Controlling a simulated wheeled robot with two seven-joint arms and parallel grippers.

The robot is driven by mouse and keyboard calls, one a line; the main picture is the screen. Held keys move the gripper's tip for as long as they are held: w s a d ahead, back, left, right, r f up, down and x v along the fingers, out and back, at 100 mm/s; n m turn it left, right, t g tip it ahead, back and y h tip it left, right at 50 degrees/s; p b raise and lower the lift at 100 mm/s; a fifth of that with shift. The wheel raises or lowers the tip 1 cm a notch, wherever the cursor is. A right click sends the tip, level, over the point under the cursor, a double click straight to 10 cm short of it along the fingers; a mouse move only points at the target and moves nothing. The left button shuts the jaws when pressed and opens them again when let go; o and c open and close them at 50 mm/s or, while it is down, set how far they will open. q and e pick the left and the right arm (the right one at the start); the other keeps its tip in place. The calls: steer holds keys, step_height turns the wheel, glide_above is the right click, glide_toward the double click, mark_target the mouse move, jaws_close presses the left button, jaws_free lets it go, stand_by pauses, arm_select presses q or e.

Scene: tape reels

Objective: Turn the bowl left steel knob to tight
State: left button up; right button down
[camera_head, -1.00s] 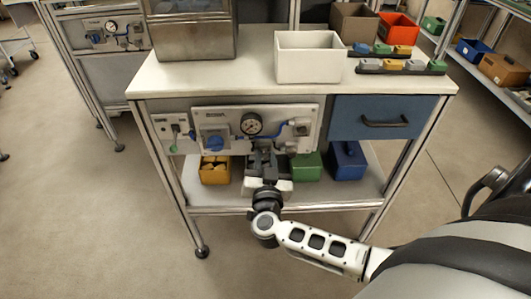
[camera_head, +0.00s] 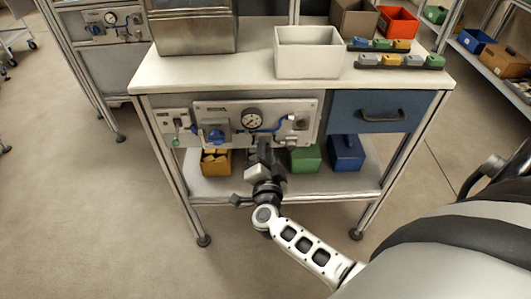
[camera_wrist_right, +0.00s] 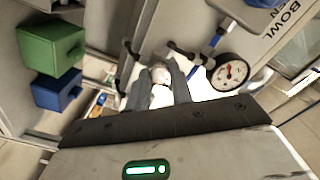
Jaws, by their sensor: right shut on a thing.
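The panel (camera_head: 234,106) on the bench front carries a round gauge (camera_head: 250,120), a blue knob (camera_head: 215,137) and a blue pipe. My right gripper (camera_head: 264,150) is at the panel's lower edge, below and slightly right of the gauge, and hides what it holds in the head view. In the right wrist view, the two fingers of my right gripper (camera_wrist_right: 157,88) are shut around a pale round steel knob (camera_wrist_right: 160,74). The gauge (camera_wrist_right: 230,70) and the panel lettering "BOWL" show tilted there. The knob's marks cannot be read. My left gripper is not in view.
A green bin (camera_head: 305,158), a blue bin (camera_head: 346,153) and a yellow bin (camera_head: 216,162) stand on the lower shelf close to my gripper. A blue drawer (camera_head: 379,112) is right of the panel.

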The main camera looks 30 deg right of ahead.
steer(key=shift+f, duration=0.1)
stand_by(0.4)
steer(key=c, duration=1.2)
jaws_free()
steer(key=shift+c, duration=0.2)
steer(key=v, duration=0.7)
steer(key=shift+s, duration=0.3)
steer(key=shift+a, duration=0.15)
